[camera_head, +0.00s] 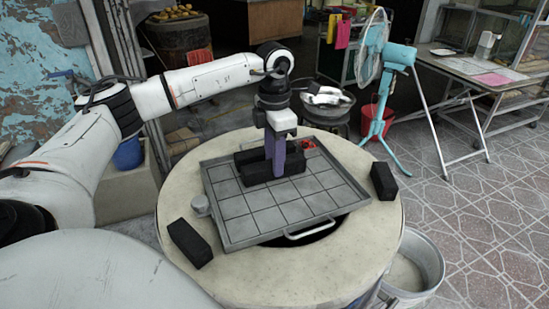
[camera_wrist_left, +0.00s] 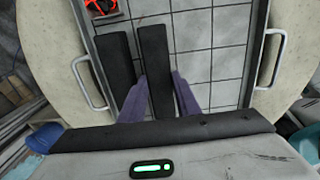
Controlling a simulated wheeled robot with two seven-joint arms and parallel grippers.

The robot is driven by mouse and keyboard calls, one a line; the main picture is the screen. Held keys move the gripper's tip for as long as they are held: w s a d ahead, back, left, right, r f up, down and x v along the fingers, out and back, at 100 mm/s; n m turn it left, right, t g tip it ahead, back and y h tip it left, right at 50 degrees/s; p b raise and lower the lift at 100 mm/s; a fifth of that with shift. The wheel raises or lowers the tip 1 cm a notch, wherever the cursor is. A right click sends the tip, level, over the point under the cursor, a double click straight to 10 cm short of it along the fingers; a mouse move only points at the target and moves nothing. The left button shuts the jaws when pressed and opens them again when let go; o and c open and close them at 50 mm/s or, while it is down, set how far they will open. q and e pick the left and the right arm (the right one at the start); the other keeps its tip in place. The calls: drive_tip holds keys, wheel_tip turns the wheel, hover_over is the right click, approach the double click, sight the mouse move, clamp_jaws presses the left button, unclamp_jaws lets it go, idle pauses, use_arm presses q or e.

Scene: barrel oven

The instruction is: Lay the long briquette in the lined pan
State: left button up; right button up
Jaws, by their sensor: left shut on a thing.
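The pan (camera_head: 232,235) is a shallow grey tray lined with square tiles, lying on the round oven top. My left gripper (camera_head: 277,172) points straight down into it, its purple fingers shut on a long black briquette (camera_head: 252,174). In the left wrist view the briquette (camera_wrist_left: 156,50) sits between the fingers (camera_wrist_left: 159,82). It is inside the pan's outline, at or just above the tiles; I cannot tell if it touches. A second long black briquette (camera_wrist_left: 115,62) lies alongside on the far side, parallel with a narrow gap. My right gripper is not in view.
Black blocks lie on the oven's rim at front left (camera_head: 189,243) and right (camera_head: 383,181). A small grey cylinder (camera_head: 201,205) is by the pan's left corner, a red item (camera_head: 308,143) by its back edge. The pan's near tiles are bare.

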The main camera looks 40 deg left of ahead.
use_arm(q)
drive_tip(key=o, duration=0.6)
drive_tip(key=shift+f, duration=0.1)
drive_tip(key=shift+c, duration=0.2)
wheel_tip(320, 180, up, 12)
drive_tip(key=shift+r+p, duration=0.2)
drive_tip(key=shift+p, duration=0.1)
